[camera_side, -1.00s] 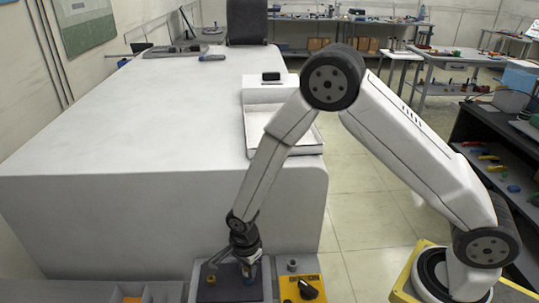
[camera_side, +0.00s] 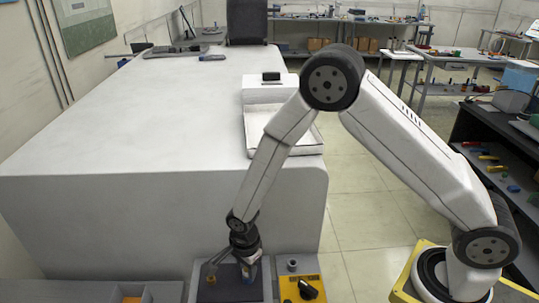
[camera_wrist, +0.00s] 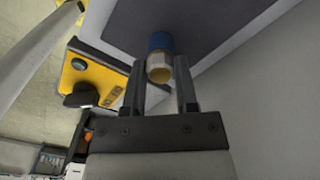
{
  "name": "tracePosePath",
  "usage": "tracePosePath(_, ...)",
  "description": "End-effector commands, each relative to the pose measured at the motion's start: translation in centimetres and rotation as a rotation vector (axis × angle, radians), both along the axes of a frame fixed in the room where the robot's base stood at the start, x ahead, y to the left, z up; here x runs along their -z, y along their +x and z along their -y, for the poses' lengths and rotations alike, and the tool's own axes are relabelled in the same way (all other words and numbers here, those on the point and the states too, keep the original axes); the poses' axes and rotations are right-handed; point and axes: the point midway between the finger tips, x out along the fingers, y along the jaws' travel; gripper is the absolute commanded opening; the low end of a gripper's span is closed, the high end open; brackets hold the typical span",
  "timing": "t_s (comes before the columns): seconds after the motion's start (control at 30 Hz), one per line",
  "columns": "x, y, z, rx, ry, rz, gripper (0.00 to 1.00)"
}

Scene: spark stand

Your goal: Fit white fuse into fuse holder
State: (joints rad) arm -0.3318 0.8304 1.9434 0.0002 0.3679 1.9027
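The white fuse (camera_wrist: 160,61) is a short cylinder with a pale body, a gold-coloured end toward the wrist camera and a blue part at its far end. My gripper (camera_wrist: 161,68) has its two dark fingers close on either side of it and appears shut on it. In the side view, my gripper (camera_side: 246,262) points down, low over a dark grey plate (camera_side: 235,292), with a blue and tan piece at its fingertips. A small orange piece (camera_side: 211,280) shows on the plate's left; I cannot tell whether it belongs to the fuse holder. The contact under the fuse is unclear.
A yellow panel with a black knob (camera_side: 307,289) stands just right of the plate; it also shows in the wrist view (camera_wrist: 95,82). A large white bench (camera_side: 130,120) rises behind. A grey tray with an orange item (camera_side: 131,299) is at the lower left.

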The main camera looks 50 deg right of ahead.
Motion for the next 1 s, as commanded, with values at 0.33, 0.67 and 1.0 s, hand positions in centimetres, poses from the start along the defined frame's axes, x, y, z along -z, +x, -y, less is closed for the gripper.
tracePosePath(0.33, 0.0, 0.0, 0.0, 0.000, 0.000, 0.000, 0.74)
tracePosePath(0.67, -0.9, 0.1, 0.0, 0.000, 0.000, 0.001, 0.74)
tracePosePath(1.0, -4.2, 0.1, 0.0, 0.000, 0.001, 0.003, 0.74)
